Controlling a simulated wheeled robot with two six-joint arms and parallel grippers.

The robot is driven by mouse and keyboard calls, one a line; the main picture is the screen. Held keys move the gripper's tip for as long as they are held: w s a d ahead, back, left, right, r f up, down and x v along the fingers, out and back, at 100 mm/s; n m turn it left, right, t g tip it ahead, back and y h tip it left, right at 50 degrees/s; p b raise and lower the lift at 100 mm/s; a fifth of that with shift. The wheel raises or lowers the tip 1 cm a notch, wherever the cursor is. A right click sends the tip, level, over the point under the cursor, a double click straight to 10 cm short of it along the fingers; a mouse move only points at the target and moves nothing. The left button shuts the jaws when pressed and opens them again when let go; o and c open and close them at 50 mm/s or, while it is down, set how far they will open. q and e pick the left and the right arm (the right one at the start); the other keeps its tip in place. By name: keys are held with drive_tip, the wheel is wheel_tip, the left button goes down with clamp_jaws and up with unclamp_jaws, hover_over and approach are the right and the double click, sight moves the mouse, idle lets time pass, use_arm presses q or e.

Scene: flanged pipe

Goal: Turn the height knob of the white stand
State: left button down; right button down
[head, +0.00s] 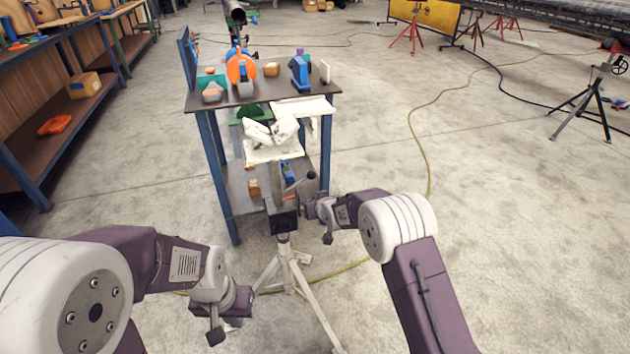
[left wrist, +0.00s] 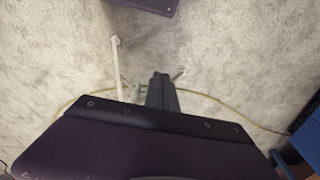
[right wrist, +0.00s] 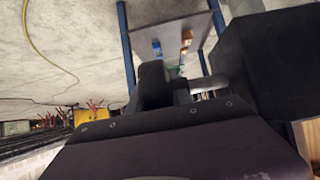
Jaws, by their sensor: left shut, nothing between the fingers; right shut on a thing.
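The white stand (head: 284,262) stands on the floor on splayed legs. It has a dark block (head: 283,219) on its column and a lever handle (head: 299,184) above. One white leg shows in the left wrist view (left wrist: 117,70). My right gripper (head: 309,208) is beside the dark block, on its right. In the right wrist view its fingers (right wrist: 168,86) are shut on the grey knob (right wrist: 208,84) that sticks out of the large dark block; the grip itself is partly hidden. My left gripper (head: 246,298) is shut and empty, low to the left of the stand.
A workbench (head: 225,101) with blue legs stands just behind the stand, bearing an orange disc, blue parts and small boxes. Shelving (head: 30,155) lines the left. A yellow-green hose (head: 424,150) crosses the floor. The floor to the right is mostly clear.

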drive_tip(key=g+h+p, duration=0.1)
drive_tip(key=g+p, duration=0.2)
drive_tip(key=p, duration=0.2)
drive_tip(key=shift+s, duration=0.2)
drive_tip(key=shift+s+d+f+g+p, duration=0.1)
drive_tip(key=shift+f+g+p, duration=0.35)
drive_tip(key=shift+g, duration=0.35)
use_arm(q)
wheel_tip(320, 180, up, 8)
drive_tip(key=shift+r+p, duration=0.25)
drive_tip(key=shift+p, duration=0.05)
use_arm(e)
drive_tip(key=shift+s+f+g+h, duration=0.15)
drive_tip(key=shift+g+h, duration=0.25)
drive_tip(key=shift+g, duration=0.1)
drive_tip(key=c, duration=1.2)
unclamp_jaws()
drive_tip(key=shift+o, duration=0.2)
